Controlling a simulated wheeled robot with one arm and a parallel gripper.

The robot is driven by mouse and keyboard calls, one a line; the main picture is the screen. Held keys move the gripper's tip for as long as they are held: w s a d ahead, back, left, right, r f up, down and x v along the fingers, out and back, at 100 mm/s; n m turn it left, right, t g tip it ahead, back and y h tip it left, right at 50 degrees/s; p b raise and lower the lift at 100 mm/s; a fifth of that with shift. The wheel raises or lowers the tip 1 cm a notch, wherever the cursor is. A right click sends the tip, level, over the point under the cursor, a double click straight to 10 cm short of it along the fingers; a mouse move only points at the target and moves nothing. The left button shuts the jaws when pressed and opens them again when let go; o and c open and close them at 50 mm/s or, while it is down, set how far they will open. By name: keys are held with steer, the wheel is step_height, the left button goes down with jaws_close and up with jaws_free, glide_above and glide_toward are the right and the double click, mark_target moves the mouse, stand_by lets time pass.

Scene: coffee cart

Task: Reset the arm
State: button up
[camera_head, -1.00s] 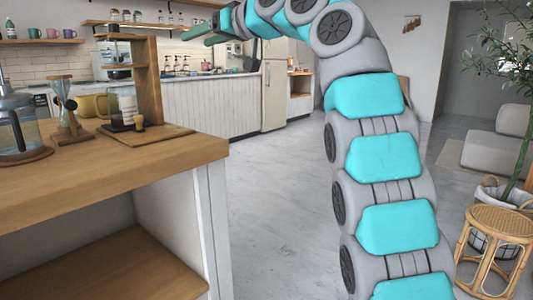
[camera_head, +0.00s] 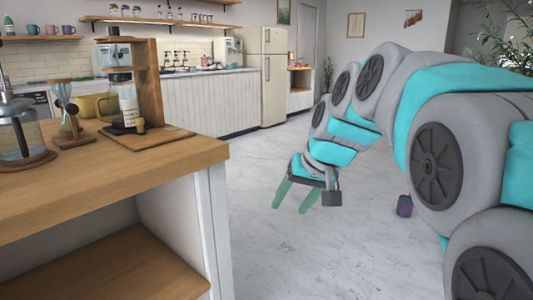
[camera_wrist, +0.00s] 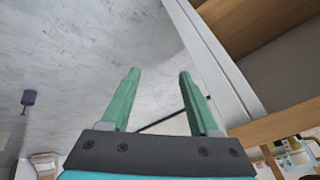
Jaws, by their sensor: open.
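My gripper (camera_head: 296,195) hangs over open floor to the right of the wooden cart (camera_head: 120,165) in the head view, pointing downward. Its two green fingers are spread apart with nothing between them. In the wrist view the open fingers of my gripper (camera_wrist: 155,95) show against the marble floor (camera_wrist: 90,60), with the cart's white side panel (camera_wrist: 215,60) to their right. My arm bends in from the right side of the head view.
A glass kettle (camera_head: 25,135), a wooden stand (camera_head: 148,85) and a yellow bowl (camera_head: 93,105) are on the cart top. A small purple object (camera_head: 404,206) is on the floor at right. A fridge (camera_head: 262,75) and counter (camera_head: 205,105) stand behind. The floor between is clear.

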steer(key=s+d+f+g+h, duration=0.1)
steer(key=s+d+f+g, duration=0.1)
steer(key=s+f, duration=0.4)
steer(key=s+d+f+g+h+p, duration=0.1)
steer(key=s+d+f, duration=0.3)
steer(key=s, duration=1.1)
steer(key=s+d+f+g+h, duration=0.1)
steer(key=s+d+f+g, duration=0.2)
steer(key=s+f, duration=0.6)
steer(key=shift+s+d+f+m+g+h, duration=0.3)
steer(key=shift+s+d+f, duration=0.1)
steer(key=shift+s, duration=0.45)
